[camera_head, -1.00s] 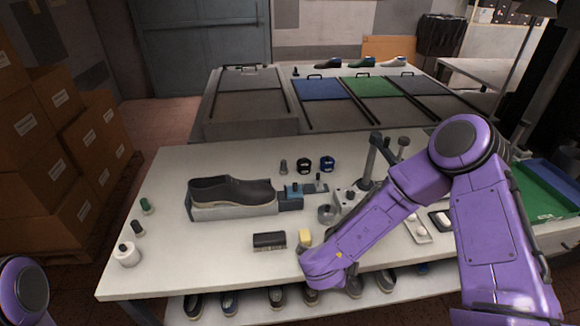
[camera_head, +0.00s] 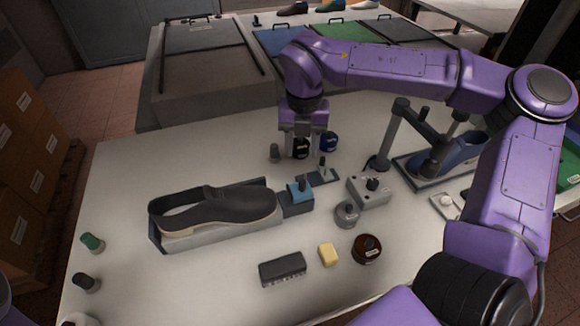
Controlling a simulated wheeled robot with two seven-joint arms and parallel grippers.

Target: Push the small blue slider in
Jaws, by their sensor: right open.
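The small blue slider (camera_head: 300,187) sits on a dark block at the right end of the shoe fixture (camera_head: 205,233). A dark shoe (camera_head: 215,207) lies on that fixture, toe pointing right. My right gripper (camera_head: 302,152) points down behind the slider, farther from me. It is open, and a small black-lidded pot (camera_head: 300,146) shows between its fingers; I cannot tell whether they touch it. The gripper is apart from the slider. My left gripper is out of view.
A blue-lidded pot (camera_head: 328,141) stands right of the gripper. A grey control box with a knob (camera_head: 369,190), a grey cup (camera_head: 347,214), a yellow block (camera_head: 327,254), a brush (camera_head: 282,269) and a brown jar (camera_head: 367,249) surround the fixture.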

